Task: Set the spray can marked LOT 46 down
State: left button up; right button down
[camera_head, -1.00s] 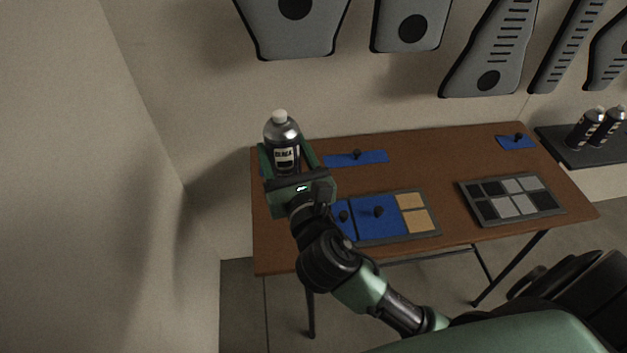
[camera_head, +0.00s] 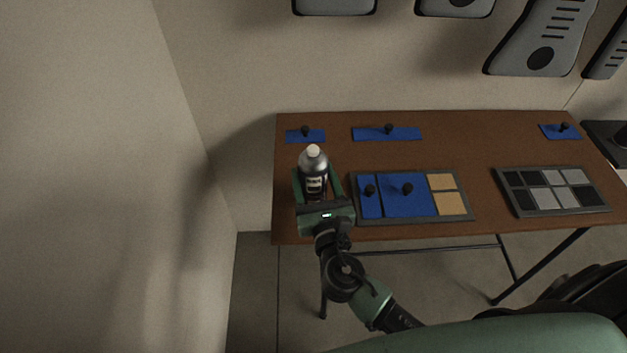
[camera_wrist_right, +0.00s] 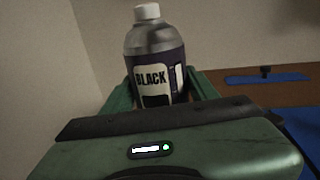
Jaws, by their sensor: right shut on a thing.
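The spray can (camera_head: 314,163) is upright, silver at the shoulder with a white cap and a dark body. Its label reads BLACK in the right wrist view (camera_wrist_right: 158,78); no lot mark is readable. My right gripper (camera_head: 315,183) is shut on the can, with a green finger on each side of it. The can is over the left end of the brown table (camera_head: 480,150), left of the grey-framed tray. The gripper hides its base, so I cannot tell whether it touches the table. My left gripper is not in view.
A grey-framed tray (camera_head: 354,217) with blue, black-knobbed lids and tan squares is right of the can. Blue knobbed plates lie along the back, at left (camera_head: 291,138), middle (camera_head: 365,134) and right (camera_head: 555,133). A tray of grey and black squares (camera_head: 520,213) is further right.

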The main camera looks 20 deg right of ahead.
jog(key=shift+f, duration=0.2)
jog(key=shift+f, duration=0.15)
jog(key=shift+c, duration=2.1)
grip_release()
jog(key=shift+r, duration=0.2)
jog(key=s+a+b, duration=0.1)
jog(key=s+b, duration=0.1)
jog(key=s, duration=1)
jog(key=shift+f+b, duration=0.2)
jog(key=shift+b, duration=0.15)
